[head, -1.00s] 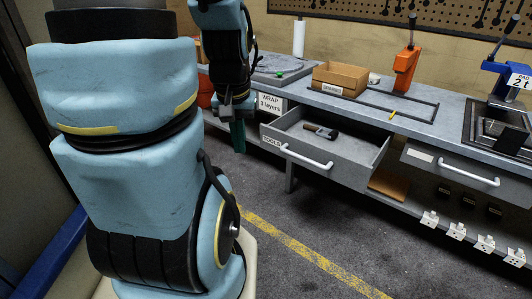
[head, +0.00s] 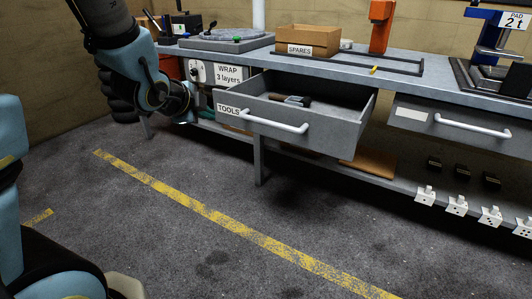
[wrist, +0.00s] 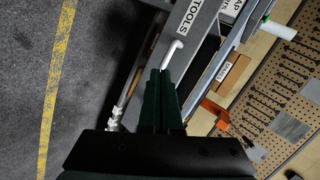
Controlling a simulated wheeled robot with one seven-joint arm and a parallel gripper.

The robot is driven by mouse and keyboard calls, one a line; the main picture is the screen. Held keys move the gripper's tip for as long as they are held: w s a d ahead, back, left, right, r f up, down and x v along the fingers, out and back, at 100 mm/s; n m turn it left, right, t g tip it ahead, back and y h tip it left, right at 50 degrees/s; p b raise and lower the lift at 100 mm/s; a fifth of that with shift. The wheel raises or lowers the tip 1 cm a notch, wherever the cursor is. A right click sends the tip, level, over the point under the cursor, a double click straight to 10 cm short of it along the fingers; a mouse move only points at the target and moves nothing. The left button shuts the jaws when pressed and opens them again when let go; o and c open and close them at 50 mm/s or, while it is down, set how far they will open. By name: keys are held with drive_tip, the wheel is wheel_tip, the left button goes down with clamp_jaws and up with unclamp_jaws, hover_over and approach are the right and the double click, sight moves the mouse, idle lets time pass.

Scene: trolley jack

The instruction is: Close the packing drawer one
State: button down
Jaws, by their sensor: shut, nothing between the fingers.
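The grey drawer labelled TOOLS (head: 300,126) stands pulled out from under the bench, with a white bar handle (head: 273,121) on its front and a dark tool (head: 292,100) inside. In the wrist view the TOOLS drawer front (wrist: 203,25) runs at a slant, and one end of its handle (wrist: 172,52) is just beyond my fingertips. My gripper (wrist: 162,72) has its dark green fingers together, with nothing between them. I cannot tell whether the tips touch the handle. In the head view my arm reaches to the drawer's left end, and the fingers are mostly hidden.
A second drawer (head: 450,125) to the right looks shut. The bench top (head: 350,65) carries a SPARES box (head: 308,40), an orange tool (head: 381,22) and a press (head: 497,40). White blocks (head: 457,205) sit on the lower shelf. The floor (head: 230,240) in front is clear.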

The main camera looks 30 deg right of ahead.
drive_tip(key=s+d+f+m+g+h+b, duration=0.1)
drive_tip(key=s+d+f+m+h+b, duration=0.25)
drive_tip(key=d+m, duration=0.2)
drive_tip(key=b, duration=0.1)
approach(272, 126)
drive_tip(key=shift+y, duration=0.25)
drive_tip(key=shift+x, duration=3.25)
drive_tip(key=shift+d+r, duration=0.15)
